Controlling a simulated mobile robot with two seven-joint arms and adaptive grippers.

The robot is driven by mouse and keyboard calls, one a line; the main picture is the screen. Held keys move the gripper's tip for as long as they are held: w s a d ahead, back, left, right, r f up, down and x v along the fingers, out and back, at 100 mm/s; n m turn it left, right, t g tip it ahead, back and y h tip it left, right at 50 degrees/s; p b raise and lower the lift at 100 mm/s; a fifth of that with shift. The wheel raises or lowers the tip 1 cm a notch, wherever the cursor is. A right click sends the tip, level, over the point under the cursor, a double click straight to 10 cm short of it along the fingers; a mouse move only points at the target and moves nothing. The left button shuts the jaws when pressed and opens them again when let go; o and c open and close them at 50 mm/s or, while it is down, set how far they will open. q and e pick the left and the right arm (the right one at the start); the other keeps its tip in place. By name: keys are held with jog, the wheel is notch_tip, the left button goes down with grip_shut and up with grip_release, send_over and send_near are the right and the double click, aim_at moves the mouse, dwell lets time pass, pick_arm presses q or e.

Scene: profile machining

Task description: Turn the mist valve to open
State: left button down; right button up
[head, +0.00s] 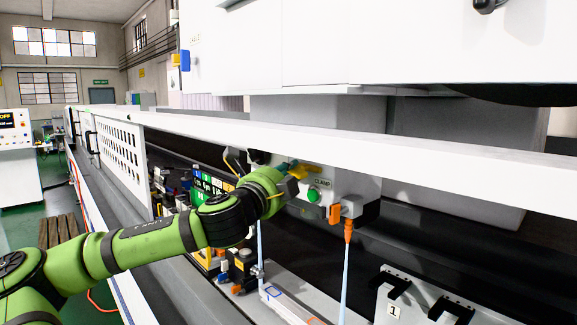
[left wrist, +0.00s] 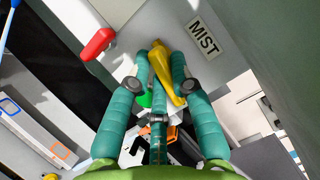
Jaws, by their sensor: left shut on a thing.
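The mist valve's yellow handle (left wrist: 166,75) lies between the teal fingers of my left gripper (left wrist: 159,60) in the left wrist view. The gripper is shut on it. A white plate reading MIST (left wrist: 204,36) is fixed to the grey housing just beside the handle. In the head view my left gripper (head: 287,168) reaches the grey box under the long white beam, and the yellow handle (head: 304,171) shows just past the fingertips. The valve body is largely hidden by the fingers. My right gripper is in neither view.
A green button (head: 313,196) under a CLAMP label and an orange nozzle fitting (head: 348,228) sit close to the right of the gripper. A red knob (left wrist: 97,44) is near the fingers. The white beam (head: 330,145) runs just above the hand.

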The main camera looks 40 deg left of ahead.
pick_arm(q)
jog(key=shift+r+n+g+p, duration=0.2)
jog(key=shift+n+p, duration=0.1)
jog(key=shift+n, duration=0.35)
jog(key=shift+r+n+g+p, duration=0.2)
jog(key=shift+n+p, duration=0.1)
jog(key=shift+n, duration=0.35)
jog(key=shift+f+n, duration=0.1)
jog(key=shift+n, duration=0.2)
jog(key=c, duration=1.1)
grip_release()
jog(key=shift+s+a, duration=0.1)
jog(key=shift+f, duration=0.15)
jog(key=v, duration=0.7)
jog(key=shift+s, duration=0.25)
